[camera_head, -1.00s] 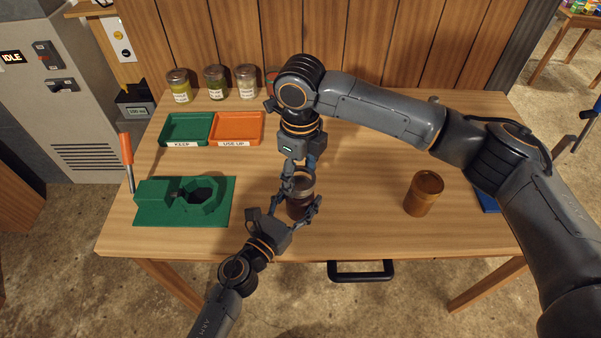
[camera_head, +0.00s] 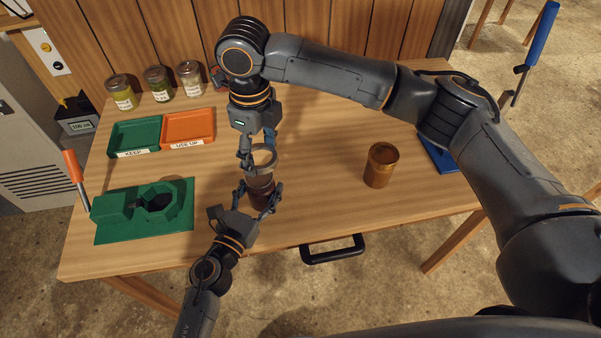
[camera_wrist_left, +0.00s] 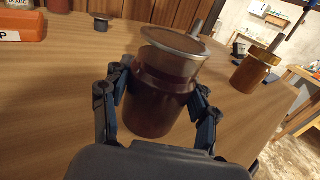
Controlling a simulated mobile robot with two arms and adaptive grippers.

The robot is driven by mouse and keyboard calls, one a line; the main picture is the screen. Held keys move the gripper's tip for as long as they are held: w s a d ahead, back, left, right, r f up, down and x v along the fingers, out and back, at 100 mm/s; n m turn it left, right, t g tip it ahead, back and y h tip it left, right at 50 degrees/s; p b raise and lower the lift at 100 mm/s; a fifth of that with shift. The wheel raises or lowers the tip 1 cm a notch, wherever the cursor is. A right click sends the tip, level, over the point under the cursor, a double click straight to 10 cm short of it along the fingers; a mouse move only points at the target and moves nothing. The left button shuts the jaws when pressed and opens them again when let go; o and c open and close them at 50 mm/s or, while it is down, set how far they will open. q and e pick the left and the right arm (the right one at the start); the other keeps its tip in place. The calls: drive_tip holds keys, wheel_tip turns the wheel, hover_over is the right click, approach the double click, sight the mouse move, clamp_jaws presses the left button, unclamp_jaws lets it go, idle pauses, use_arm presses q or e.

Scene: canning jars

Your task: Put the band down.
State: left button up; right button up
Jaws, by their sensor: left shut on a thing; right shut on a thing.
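The band (camera_head: 264,158) is a grey metal ring held by my right gripper (camera_head: 257,152), which is shut on it. The ring shows above the mouth of a dark brown jar (camera_head: 259,184); the exact gap is hard to tell. My left gripper (camera_head: 260,197) is shut around that jar, which stands near the table's front edge. In the left wrist view the jar (camera_wrist_left: 157,108) is between the two fingers, and a round metal rim (camera_wrist_left: 178,43) shows at its top. I cannot tell there whether the band touches the jar.
An amber jar (camera_head: 381,167) stands to the right. A green fixture (camera_head: 152,207) is at the left, with green (camera_head: 136,135) and orange (camera_head: 188,127) trays behind it. Several filled jars (camera_head: 158,83) line the back. The table between the dark and amber jars is clear.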

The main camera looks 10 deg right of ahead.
sight(324, 192)
use_arm(q)
drive_tip(key=shift+d, duration=0.1)
use_arm(e)
drive_tip(key=d+f+m, duration=0.2)
drive_tip(key=d+m, duration=0.2)
drive_tip(key=d, duration=0.3)
drive_tip(key=d+f+m, duration=0.3)
drive_tip(key=d+m, duration=0.1)
drive_tip(key=d, duration=0.3)
drive_tip(key=shift+m, duration=0.3)
drive_tip(key=f, duration=0.9)
drive_tip(key=shift+s+f, duration=0.25)
drive_tip(key=shift+f, duration=0.1)
drive_tip(key=o, duration=1.3)
drive_tip(key=shift+c, duration=0.2)
use_arm(q)
drive_tip(key=shift+f, duration=0.1)
use_arm(e)
wheel_tip(324, 192, up, 12)
